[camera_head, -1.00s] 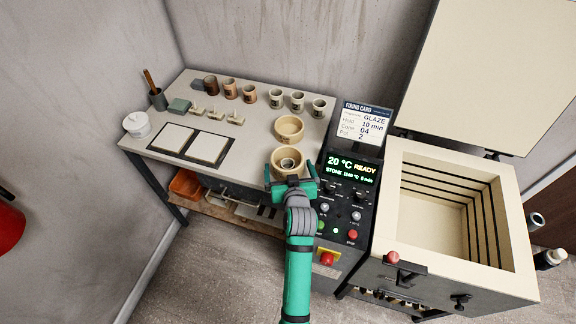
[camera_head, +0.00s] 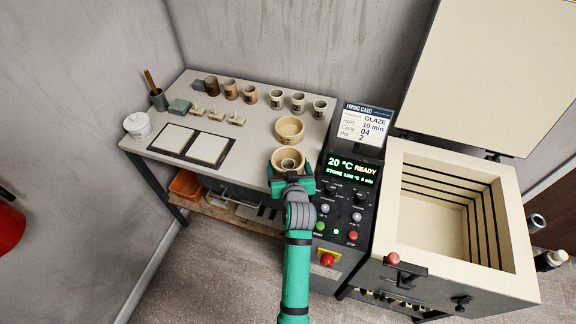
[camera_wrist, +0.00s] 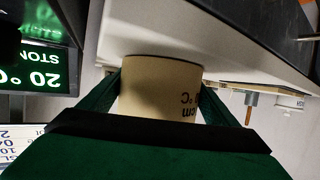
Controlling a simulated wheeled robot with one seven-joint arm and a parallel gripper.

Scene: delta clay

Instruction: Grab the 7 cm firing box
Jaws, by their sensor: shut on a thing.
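My gripper (camera_head: 291,182) is shut on a tan round firing box (camera_head: 285,155) at the front right corner of the worktable. The box is upright, and something small and round shows inside it. In the wrist view the box (camera_wrist: 158,88) sits between both fingers, with printed "cm" and "°C" on its wall. The size number is hidden, so I cannot read whether it says 7. A second, similar tan round box (camera_head: 289,130) stands just behind it, apart from my gripper.
The worktable (camera_head: 255,125) holds several cups in a back row, two white tiles, small stands and a white tub (camera_head: 138,125). The control panel (camera_head: 352,172) rises close to the right of my gripper. The open kiln (camera_head: 450,155) stands farther right.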

